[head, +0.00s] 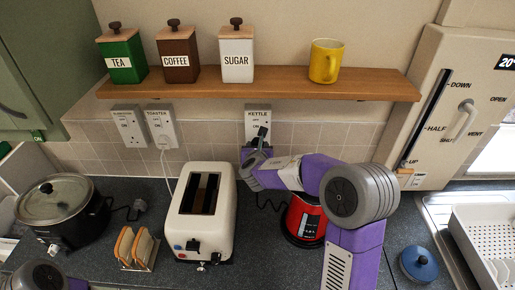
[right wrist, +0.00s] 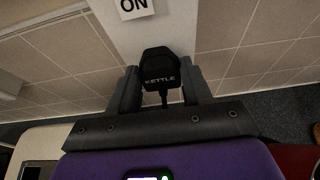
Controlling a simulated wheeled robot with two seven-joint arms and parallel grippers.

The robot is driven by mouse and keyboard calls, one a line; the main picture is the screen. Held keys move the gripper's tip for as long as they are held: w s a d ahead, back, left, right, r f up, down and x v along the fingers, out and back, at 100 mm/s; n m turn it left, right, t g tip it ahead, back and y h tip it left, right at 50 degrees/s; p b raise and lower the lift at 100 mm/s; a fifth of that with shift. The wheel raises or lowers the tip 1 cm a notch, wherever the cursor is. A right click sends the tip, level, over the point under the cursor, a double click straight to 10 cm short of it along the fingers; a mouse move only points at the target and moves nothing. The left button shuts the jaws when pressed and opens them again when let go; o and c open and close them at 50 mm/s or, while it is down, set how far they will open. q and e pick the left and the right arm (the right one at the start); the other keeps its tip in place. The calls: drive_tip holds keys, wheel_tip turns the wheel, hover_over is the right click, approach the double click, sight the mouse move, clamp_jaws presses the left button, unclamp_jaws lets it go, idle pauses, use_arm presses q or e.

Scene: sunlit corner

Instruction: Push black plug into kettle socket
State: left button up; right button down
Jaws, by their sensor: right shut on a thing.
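The white kettle socket (head: 257,112) is on the tiled wall under the shelf, labelled KETTLE. My right gripper (head: 258,146) is in front of its lower part, shut on the black plug (head: 263,131). In the right wrist view the plug (right wrist: 159,68), marked KETTLE, sits between the two fingers (right wrist: 160,92), with its cord below. The white socket plate (right wrist: 145,35) is directly behind it. The plug hides its pins and the holes, so I cannot tell whether it touches the plate. My left gripper is not in view; part of my left arm shows at lower left.
A cream toaster (head: 202,237) stands left of my right arm. The red kettle (head: 303,222) is partly behind that arm. A wooden shelf (head: 285,83) with canisters and a yellow mug (head: 325,62) runs above the socket. A slow cooker (head: 55,228) stands at left.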

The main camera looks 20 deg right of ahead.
idle(0.8)
drive_tip(key=shift+w+d, duration=0.15)
drive_tip(key=shift+w, duration=0.2)
drive_tip(key=shift+w+d+r, duration=0.15)
drive_tip(key=shift+d+r, duration=0.1)
drive_tip(key=shift+r, duration=0.15)
idle(0.5)
drive_tip(key=shift+a+f+b, duration=0.15)
drive_tip(key=shift+b, duration=0.45)
drive_tip(key=shift+s+f, duration=0.1)
drive_tip(key=shift+s, duration=0.15)
drive_tip(key=shift+s+a, duration=0.2)
drive_tip(key=shift+s, duration=0.05)
drive_tip(key=shift+f, duration=0.1)
drive_tip(key=shift+a+b, duration=0.1)
drive_tip(key=shift+b, duration=0.65)
idle(1.1)
drive_tip(key=shift+w+d, duration=0.2)
drive_tip(key=shift+w, duration=0.15)
